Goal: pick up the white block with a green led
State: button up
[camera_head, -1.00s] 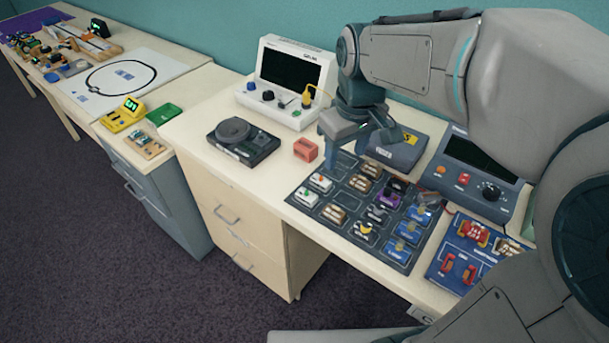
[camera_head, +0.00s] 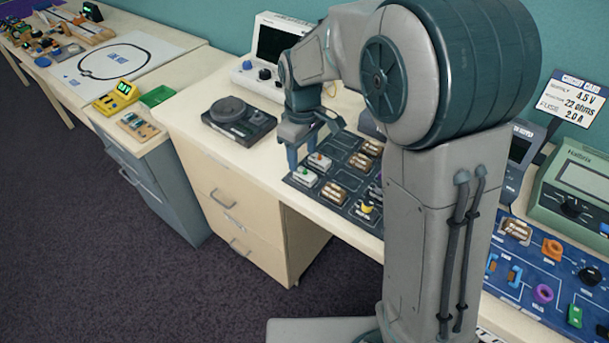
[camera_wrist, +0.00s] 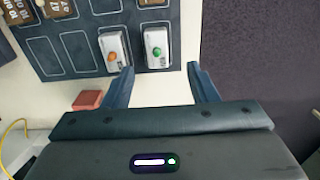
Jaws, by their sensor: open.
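The white block with a green LED (camera_wrist: 157,50) lies in a marked cell at the near corner of the dark mat. It also shows in the head view (camera_head: 305,177). My gripper (camera_wrist: 160,80) is open and empty, its two fingers apart, with the block just beyond the fingertips and between their lines. In the head view my gripper (camera_head: 303,160) hangs at the mat's left end, just above the block. A white block with an orange LED (camera_wrist: 114,52) lies beside it, also seen in the head view (camera_head: 319,162).
The dark mat (camera_wrist: 80,67) holds several other components in cells. A red block (camera_wrist: 88,100) lies on the table near my left finger. A black turntable-like device (camera_head: 238,119) stands to the left, and a white instrument (camera_head: 247,79) behind. The table edge is close to the block.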

aim_at(305, 169)
jog(key=shift+d+f+p, duration=0.15)
jog(key=shift+f, duration=1.3)
jog(key=shift+d+f+p, duration=0.15)
jog(key=shift+f, duration=1.3)
jog(key=shift+w, duration=0.1)
jog(key=c, duration=1.1)
